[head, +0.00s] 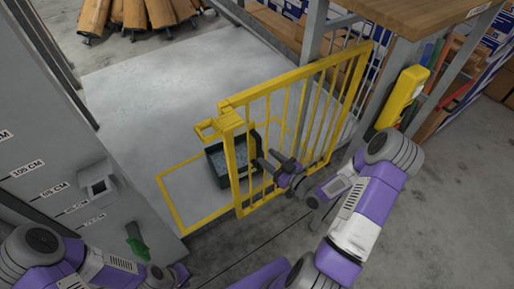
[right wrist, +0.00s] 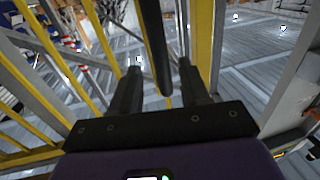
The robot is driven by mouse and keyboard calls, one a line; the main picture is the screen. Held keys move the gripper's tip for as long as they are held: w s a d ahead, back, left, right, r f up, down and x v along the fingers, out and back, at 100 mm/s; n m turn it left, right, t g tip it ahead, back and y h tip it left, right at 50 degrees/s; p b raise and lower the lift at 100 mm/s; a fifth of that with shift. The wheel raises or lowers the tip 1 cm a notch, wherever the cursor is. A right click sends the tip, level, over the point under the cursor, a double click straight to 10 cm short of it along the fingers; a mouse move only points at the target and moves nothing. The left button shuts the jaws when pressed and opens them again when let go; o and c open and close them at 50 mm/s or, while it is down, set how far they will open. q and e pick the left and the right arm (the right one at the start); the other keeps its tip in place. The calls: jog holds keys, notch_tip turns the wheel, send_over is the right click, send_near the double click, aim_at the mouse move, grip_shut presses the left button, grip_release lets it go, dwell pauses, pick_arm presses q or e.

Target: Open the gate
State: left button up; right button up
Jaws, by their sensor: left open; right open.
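The yellow barred gate (head: 300,90) stands upright in the middle of the head view, with a yellow latch-like bracket (head: 207,129) at its left end. A gap shows between that end and the grey panel on the left. My right gripper (head: 272,163) is open at the gate's near side, by its lower left bars. In the right wrist view, a dark upright bar (right wrist: 154,45) lies between the open fingers (right wrist: 158,85), with yellow gate bars (right wrist: 204,40) around it; contact cannot be told. My left gripper (head: 180,272) is low at the left, away from the gate.
A dark green bin (head: 218,165) stands behind the gate, within a yellow floor outline (head: 170,208). The grey panel (head: 40,150) with height labels is at left. A wooden-topped table (head: 410,15) and yellow device (head: 402,95) are at right.

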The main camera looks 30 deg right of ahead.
aim_at(259, 151)
jog(key=shift+b+x, duration=0.45)
jog(key=shift+x, duration=2.3)
jog(key=shift+f, duration=0.1)
grip_shut()
